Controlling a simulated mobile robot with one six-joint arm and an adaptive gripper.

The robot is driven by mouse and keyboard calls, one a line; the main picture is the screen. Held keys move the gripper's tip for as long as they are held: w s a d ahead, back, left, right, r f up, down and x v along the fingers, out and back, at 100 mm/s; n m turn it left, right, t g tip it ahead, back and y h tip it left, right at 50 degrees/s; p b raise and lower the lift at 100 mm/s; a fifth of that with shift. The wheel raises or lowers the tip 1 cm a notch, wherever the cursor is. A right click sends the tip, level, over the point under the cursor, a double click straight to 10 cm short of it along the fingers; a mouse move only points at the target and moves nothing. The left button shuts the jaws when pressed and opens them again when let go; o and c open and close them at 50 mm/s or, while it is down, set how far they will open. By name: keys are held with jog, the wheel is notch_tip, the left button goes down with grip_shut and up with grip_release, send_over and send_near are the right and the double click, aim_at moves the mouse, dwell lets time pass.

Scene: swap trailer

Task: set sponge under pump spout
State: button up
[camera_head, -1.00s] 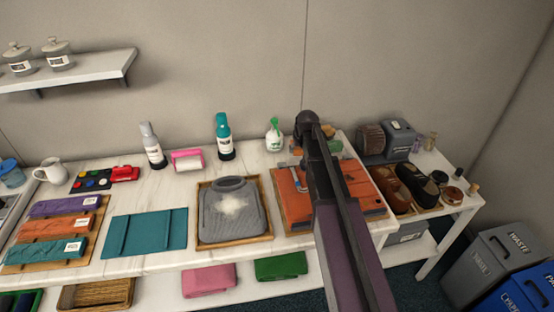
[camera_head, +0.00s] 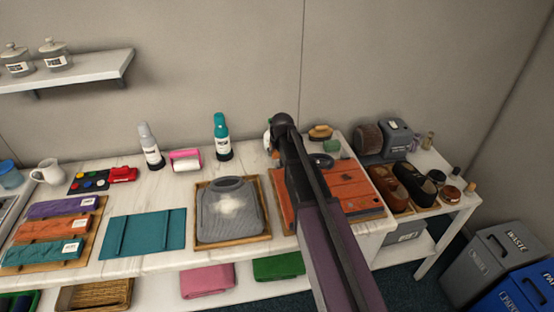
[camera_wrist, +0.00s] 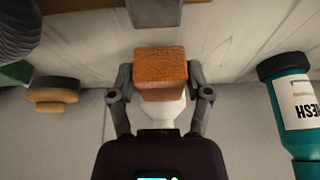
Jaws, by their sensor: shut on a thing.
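An orange-brown block, the sponge (camera_wrist: 160,62), is held between the two fingers of my gripper (camera_wrist: 160,82) in the wrist view. A white object, apparently the pump bottle (camera_wrist: 168,112), shows just beyond the sponge in that view; the sponge hides much of it. I cannot tell whether they touch or where the spout is. In the head view, only a sliver of the pump bottle (camera_head: 267,138) shows at the left edge of my arm.
A teal bottle (camera_head: 221,136) stands left of my arm; it is at the right in the wrist view (camera_wrist: 290,105). A brush (camera_head: 320,132) and a green block (camera_head: 332,146) lie to the right. An orange mat (camera_head: 350,195) lies in front, and marble counter shows between.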

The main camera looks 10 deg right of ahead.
aim_at(278, 155)
jog(key=shift+f+b, duration=1.5)
jog(key=shift+f, duration=0.15)
jog(key=o, duration=1)
jog(key=shift+f, duration=0.1)
jog(key=p+v, duration=1.1)
jog(key=v, duration=0.1)
jog(key=s+g, duration=0.1)
jog(key=s, duration=0.6)
jog(key=s+g, duration=0.2)
jog(key=s, duration=0.6)
jog(key=s+f+g, duration=0.1)
jog(key=s, duration=0.7)
jog(key=shift+s+a+g, duration=0.2)
jog(key=shift+s+g, duration=0.05)
jog(key=shift+g, duration=0.05)
